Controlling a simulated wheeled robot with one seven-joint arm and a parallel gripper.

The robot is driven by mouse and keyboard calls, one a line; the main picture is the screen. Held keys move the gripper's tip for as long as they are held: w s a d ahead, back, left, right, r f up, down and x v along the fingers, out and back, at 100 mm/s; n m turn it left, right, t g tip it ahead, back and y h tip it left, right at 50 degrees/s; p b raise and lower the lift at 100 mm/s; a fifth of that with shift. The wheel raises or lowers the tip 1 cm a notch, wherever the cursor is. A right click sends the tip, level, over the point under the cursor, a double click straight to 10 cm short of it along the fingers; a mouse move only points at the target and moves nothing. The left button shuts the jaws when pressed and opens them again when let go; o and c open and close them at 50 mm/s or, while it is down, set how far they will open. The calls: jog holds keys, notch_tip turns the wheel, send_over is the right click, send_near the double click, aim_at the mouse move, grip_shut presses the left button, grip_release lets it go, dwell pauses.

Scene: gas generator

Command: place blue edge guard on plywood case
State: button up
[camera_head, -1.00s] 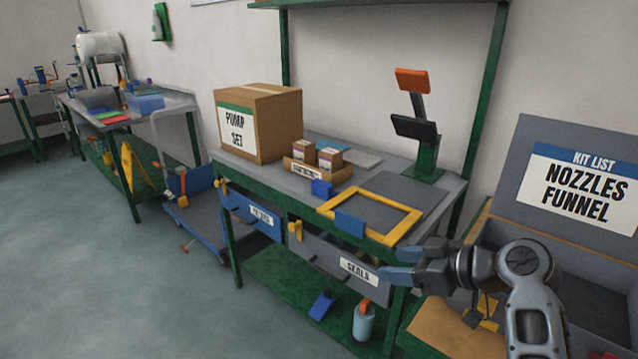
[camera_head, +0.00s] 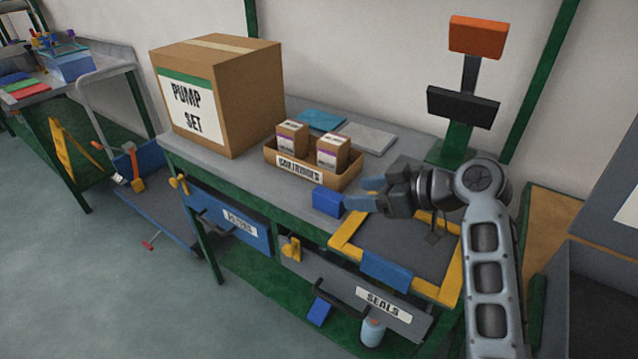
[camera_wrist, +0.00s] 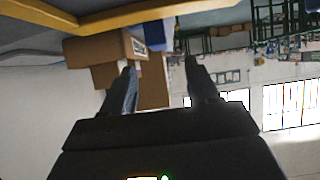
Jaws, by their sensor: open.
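A small blue block (camera_head: 327,201), which looks like a blue edge guard, sits at the front edge of the grey workbench, left of the yellow frame. A blue piece also shows ahead of my fingers in the wrist view (camera_wrist: 158,38). Another blue piece (camera_head: 386,270) lies on the front side of the yellow frame. My gripper (camera_head: 363,194) is open and empty above the bench, just right of the first block; the exact gap is unclear. The plywood-coloured case (camera_head: 550,225) stands at the far right, partly cut off and partly behind my arm.
A cartridge tray (camera_head: 335,183) with two small boxes and a large pump set carton (camera_head: 225,95) stand behind the block. A scale display post (camera_head: 458,140) rises behind my arm. Drawers (camera_head: 365,300) and a lower shelf with another blue piece (camera_head: 320,312) lie below.

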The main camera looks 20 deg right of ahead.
aim_at(331, 194)
jog(key=x, duration=0.3)
jog(key=shift+w, duration=0.25)
jog(key=shift+p+x, duration=0.65)
jog(key=shift+x, duration=1.75)
jog(key=shift+s, duration=0.1)
jog(key=shift+c, duration=0.2)
grip_shut()
